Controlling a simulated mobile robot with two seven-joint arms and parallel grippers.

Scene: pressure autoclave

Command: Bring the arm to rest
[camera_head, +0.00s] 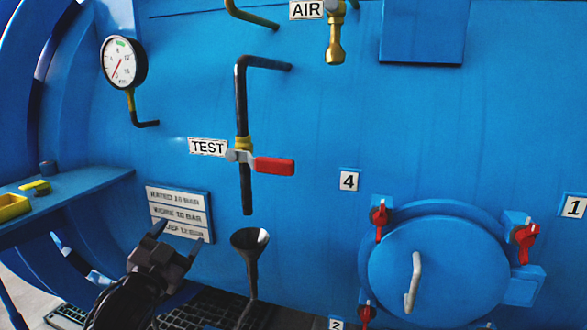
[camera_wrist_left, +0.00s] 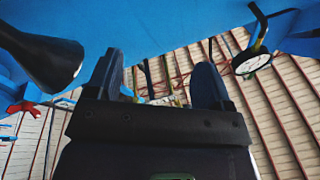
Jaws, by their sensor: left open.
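My left gripper (camera_head: 172,242) is at the lower left of the head view, in front of the rating plate (camera_head: 180,212) and left of the black funnel (camera_head: 249,241). Its jaws are apart with nothing between them. In the left wrist view the two fingers of the left gripper (camera_wrist_left: 158,85) stand apart and empty, and the funnel (camera_wrist_left: 42,60) shows at the upper left. The gripper hides the lower part of the plate. My right gripper is in neither view.
The blue vessel wall carries a gauge (camera_head: 123,63), a TEST valve with a red handle (camera_head: 273,166) and a round hatch (camera_head: 440,268) with red clamps. A blue shelf (camera_head: 85,190) with yellow items juts out at the left. Dark grating (camera_head: 215,308) lies below.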

